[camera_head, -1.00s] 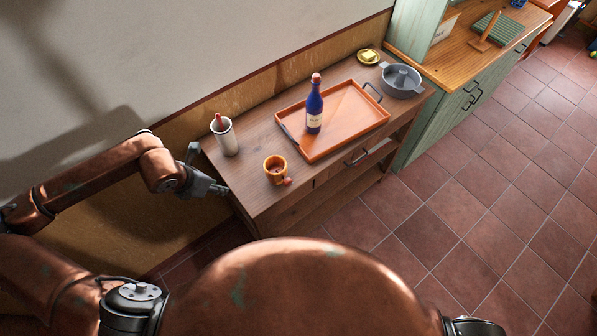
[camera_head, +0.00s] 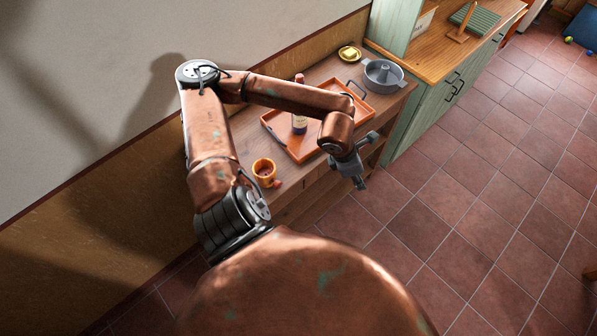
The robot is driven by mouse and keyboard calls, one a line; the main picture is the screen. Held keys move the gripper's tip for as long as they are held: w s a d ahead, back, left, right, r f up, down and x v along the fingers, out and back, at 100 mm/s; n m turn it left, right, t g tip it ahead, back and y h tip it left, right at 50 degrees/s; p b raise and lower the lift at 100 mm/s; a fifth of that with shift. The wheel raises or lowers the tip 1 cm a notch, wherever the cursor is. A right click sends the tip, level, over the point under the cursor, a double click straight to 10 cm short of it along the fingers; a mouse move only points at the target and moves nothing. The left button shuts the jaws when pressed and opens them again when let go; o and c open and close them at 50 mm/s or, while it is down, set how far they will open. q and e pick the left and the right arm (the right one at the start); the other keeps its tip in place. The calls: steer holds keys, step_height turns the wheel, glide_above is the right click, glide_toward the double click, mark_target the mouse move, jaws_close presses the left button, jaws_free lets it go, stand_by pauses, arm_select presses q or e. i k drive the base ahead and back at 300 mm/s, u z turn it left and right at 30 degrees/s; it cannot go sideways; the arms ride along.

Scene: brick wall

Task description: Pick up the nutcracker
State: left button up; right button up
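No object shows clearly as a nutcracker. A small orange cup-shaped thing (camera_head: 264,168) with a red knob (camera_head: 277,184) at its side stands at the near left of the wooden table and may be it; I cannot tell for sure. My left arm arches over the table from the left. My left gripper (camera_head: 366,161) hangs to the right of the cup-shaped thing, by the table's front edge, apart from it. Its fingers look spread and empty. My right gripper is out of view.
A grey pot (camera_head: 383,78) and a yellow dish (camera_head: 349,54) stand at the far end. A green cabinet (camera_head: 432,113) adjoins; tiled floor lies right.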

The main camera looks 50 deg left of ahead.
mark_target(264, 170)
steer(key=z, duration=0.1)
steer(key=i, duration=2)
steer(key=u, duration=3.45)
steer(key=i, duration=0.5)
